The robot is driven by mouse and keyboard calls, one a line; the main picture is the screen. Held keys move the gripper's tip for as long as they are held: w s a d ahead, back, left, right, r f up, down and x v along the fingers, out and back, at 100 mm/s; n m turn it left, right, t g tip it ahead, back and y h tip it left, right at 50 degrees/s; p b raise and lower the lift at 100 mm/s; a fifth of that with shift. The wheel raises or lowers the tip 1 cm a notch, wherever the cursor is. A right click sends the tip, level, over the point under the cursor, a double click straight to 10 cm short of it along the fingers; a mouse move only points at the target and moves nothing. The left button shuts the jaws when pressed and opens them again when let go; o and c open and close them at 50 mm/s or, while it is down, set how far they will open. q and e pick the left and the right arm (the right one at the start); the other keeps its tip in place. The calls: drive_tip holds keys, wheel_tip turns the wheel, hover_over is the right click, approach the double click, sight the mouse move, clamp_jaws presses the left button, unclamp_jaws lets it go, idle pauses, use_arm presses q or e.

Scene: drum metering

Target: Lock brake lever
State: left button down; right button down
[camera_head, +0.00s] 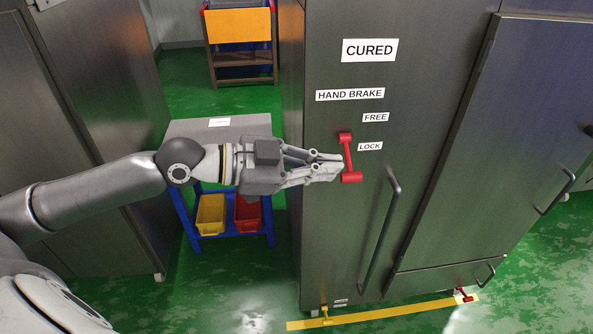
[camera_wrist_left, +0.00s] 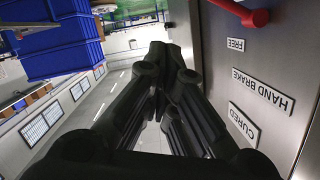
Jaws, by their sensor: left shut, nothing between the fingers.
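The red brake lever (camera_head: 348,156) is on the front of a grey metal cabinet (camera_head: 330,220), beside the FREE (camera_head: 376,117) and LOCK (camera_head: 370,146) labels. It stands close to upright, with its thick lower end below the LOCK label. My left gripper (camera_head: 341,165) is shut and empty, its fingertips at the lever's left side; I cannot tell whether they touch it. In the left wrist view part of the lever (camera_wrist_left: 240,12) shows at the top right, beside the closed fingers (camera_wrist_left: 170,58). My right gripper is not in view.
A long vertical handle (camera_head: 380,230) stands out from the cabinet right of the lever. A small blue table (camera_head: 182,212) with yellow (camera_head: 211,214) and red bins stands behind my left arm. A yellow line (camera_head: 400,311) marks the green floor in front.

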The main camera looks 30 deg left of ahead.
use_arm(q)
drive_tip(key=shift+b+v, duration=0.45)
drive_tip(key=shift+v, duration=1.9)
drive_tip(key=shift+s, duration=0.1)
